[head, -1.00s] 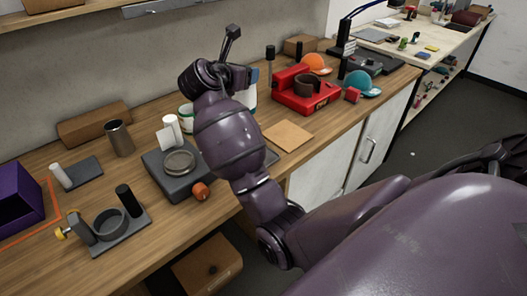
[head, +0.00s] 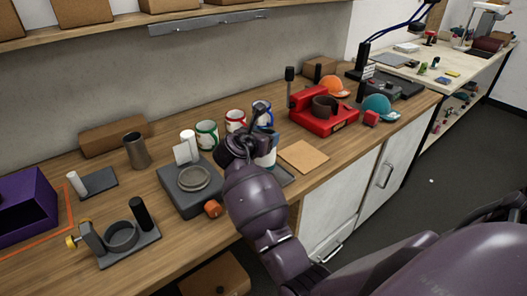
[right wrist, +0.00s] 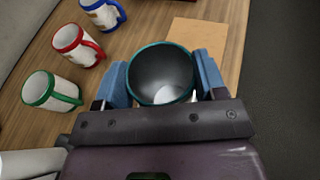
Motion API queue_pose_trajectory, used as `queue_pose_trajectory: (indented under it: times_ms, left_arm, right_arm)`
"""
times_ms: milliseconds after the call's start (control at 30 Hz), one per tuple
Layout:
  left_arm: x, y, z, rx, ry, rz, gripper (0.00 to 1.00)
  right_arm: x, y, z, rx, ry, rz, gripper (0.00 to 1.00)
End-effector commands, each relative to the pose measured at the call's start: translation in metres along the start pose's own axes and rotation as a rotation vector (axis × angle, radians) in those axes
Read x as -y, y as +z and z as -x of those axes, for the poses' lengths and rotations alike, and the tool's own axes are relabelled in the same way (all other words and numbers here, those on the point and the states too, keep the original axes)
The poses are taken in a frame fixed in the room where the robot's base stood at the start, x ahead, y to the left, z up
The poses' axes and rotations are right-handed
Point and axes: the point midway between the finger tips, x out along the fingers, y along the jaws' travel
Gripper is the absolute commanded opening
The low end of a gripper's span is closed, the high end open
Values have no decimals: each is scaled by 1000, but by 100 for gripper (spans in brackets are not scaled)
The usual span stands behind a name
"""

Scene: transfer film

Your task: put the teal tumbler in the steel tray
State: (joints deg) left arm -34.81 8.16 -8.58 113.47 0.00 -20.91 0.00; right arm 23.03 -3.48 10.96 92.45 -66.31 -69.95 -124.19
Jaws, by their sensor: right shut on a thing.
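The teal tumbler shows in the right wrist view (right wrist: 162,72) as a round teal rim around a dark, empty-looking inside. My right gripper (right wrist: 162,84) is shut on it, with one blue finger on each side. In the head view the tumbler (head: 268,155) is pale with teal, partly hidden by my right gripper (head: 258,142), and sits at the front part of the wooden bench. A dark grey flat edge (head: 286,177) shows just below it; I cannot tell if this is the steel tray. Whether the tumbler touches anything below is hidden. My left gripper is out of view.
Green (right wrist: 50,90), red (right wrist: 78,45) and blue-rimmed mugs (right wrist: 103,14) stand beside the tumbler. A grey scale-like device (head: 190,190) is to the left, a tan board (head: 303,157) to the right, and a red machine (head: 322,115) beyond it.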

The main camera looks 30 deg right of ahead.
Motion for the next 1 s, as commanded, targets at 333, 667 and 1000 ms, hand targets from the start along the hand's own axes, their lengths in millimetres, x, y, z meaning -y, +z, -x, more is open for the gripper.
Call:
queue_pose_trajectory:
  times_ms: [333,667,1000]
  left_arm:
    - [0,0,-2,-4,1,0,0]
    - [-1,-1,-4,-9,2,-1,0]
    - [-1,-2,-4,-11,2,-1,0]
  right_arm:
    - [0,-26,-8,-1,0,2,15]
    - [0,-49,-15,1,1,-1,15]
    - [0,-51,-16,0,0,-1,77]
